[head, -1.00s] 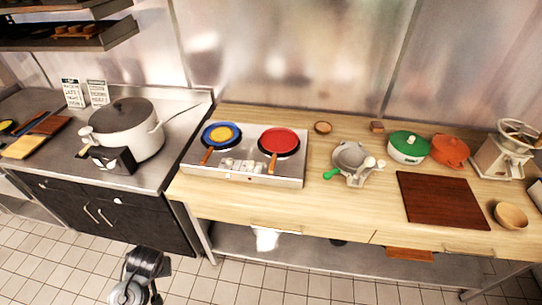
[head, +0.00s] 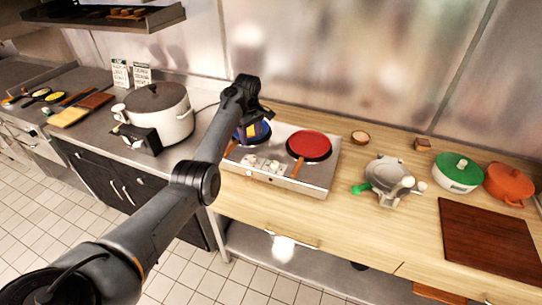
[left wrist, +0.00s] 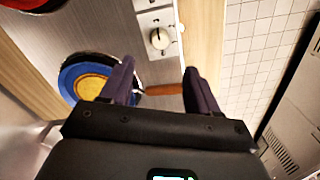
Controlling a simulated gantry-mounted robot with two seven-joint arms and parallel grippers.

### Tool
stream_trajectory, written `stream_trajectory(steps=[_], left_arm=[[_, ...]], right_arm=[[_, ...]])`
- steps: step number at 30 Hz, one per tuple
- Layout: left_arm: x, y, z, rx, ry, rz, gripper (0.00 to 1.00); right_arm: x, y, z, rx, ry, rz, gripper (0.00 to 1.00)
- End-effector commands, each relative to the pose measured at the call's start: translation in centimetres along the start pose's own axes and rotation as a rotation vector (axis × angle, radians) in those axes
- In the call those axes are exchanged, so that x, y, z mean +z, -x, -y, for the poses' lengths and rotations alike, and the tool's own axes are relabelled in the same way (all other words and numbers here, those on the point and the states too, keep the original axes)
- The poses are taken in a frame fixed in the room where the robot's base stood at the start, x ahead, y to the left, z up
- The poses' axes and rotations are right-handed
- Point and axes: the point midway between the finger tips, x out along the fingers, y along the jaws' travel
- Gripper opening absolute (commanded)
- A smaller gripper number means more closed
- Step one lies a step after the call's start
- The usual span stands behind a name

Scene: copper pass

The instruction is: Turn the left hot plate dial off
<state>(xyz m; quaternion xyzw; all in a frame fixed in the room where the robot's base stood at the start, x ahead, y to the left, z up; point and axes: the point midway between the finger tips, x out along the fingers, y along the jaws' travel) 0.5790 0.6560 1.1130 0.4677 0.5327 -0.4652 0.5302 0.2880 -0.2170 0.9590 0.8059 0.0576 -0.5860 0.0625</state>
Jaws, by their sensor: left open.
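The silver hot plate (head: 279,139) stands on the wooden counter, with a blue pan (head: 262,134) on its left burner and a red pan (head: 310,146) on its right. Pale dials sit on the front panel; the left dial (head: 251,160) also shows in the left wrist view (left wrist: 159,38) as a round knob on a white plate. My left gripper (head: 252,122) is over the left burner and partly hides the blue pan. In the left wrist view its two fingers (left wrist: 156,72) are apart and empty, with the dial beyond the gap. They are not touching it. My right gripper is out of view.
The blue pan's brown handle (left wrist: 163,89) crosses between the fingers in the left wrist view, below them. A big white pot (head: 172,118) stands left on the steel counter.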

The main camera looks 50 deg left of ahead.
Motion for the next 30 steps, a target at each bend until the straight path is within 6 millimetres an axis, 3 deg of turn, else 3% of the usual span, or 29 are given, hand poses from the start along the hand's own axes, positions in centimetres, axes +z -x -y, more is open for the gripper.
stream_trajectory(steps=[5, 19, 30], left_arm=[[-0.1, -1.5, 0.1, -0.003, 0.009, 0.006, 0.61], [0.0, -8.8, 0.1, -0.002, 0.006, 0.005, 0.61], [0.0, -10.4, 0.0, 0.000, 0.006, 0.003, 0.61]], right_arm=[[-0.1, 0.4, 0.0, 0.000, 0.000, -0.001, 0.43], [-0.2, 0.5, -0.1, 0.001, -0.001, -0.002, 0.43], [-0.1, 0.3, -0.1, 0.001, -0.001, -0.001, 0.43]])
